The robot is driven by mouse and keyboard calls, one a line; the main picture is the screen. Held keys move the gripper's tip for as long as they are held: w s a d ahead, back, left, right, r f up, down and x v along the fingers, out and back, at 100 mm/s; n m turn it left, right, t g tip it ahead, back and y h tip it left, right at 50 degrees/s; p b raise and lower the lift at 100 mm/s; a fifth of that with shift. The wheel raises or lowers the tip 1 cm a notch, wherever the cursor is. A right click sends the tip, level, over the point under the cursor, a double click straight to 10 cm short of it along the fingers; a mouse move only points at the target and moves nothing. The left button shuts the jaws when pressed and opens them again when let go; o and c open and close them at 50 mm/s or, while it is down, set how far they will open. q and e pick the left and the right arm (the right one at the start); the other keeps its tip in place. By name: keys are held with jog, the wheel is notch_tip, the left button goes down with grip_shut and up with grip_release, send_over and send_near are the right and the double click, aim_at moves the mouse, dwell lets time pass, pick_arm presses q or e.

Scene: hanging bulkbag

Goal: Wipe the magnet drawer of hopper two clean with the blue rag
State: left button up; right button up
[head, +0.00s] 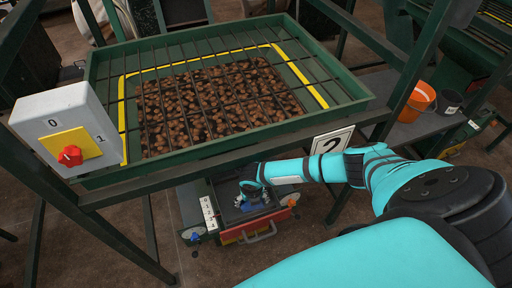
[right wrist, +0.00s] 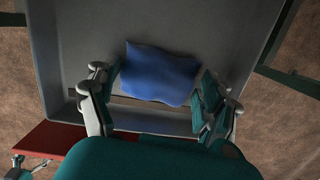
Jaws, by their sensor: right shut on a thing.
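The blue rag (right wrist: 160,75) lies between the fingers of my right gripper (right wrist: 160,95) in the right wrist view, and the gripper is shut on it. The rag is over the grey floor of the magnet drawer (right wrist: 80,40); I cannot tell whether it presses on it. In the head view my right arm reaches under hopper two (head: 110,178), marked by a "2" plate (head: 331,140), and the right gripper (head: 250,190) is inside the open drawer (head: 262,234). My left gripper is not in view.
Hopper two holds brown nuts under a bar grid. A switch box (head: 66,128) with a red knob stands at left. An orange bucket (head: 419,101) and a dark pot (head: 449,102) are on the shelf at right. Green frame posts flank the drawer.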

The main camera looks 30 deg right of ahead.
jog(key=shift+w+a, duration=0.2)
jog(key=shift+a, duration=0.6)
jog(key=shift+w+a, duration=0.15)
jog(key=shift+a, duration=0.65)
jog(key=shift+w+a, duration=0.2)
jog(key=shift+a, duration=0.6)
jog(key=shift+f, duration=0.15)
jog(key=shift+s+d, duration=0.2)
jog(key=shift+d, duration=0.45)
jog(key=shift+s+d, duration=0.2)
jog(key=shift+d, duration=0.45)
jog(key=shift+s+d+p, duration=0.25)
jog(key=shift+d+p, duration=0.05)
jog(key=shift+d, duration=0.8)
jog(key=shift+s+d+p, duration=0.2)
jog(key=shift+d+p, duration=0.1)
jog(key=shift+d, duration=0.8)
jog(key=shift+r, duration=0.2)
jog(key=shift+r, duration=0.15)
notch_tip(320, 180, up, 6)
jog(key=p, duration=0.5)
jog(key=shift+a, duration=0.1)
jog(key=shift+p, duration=0.35)
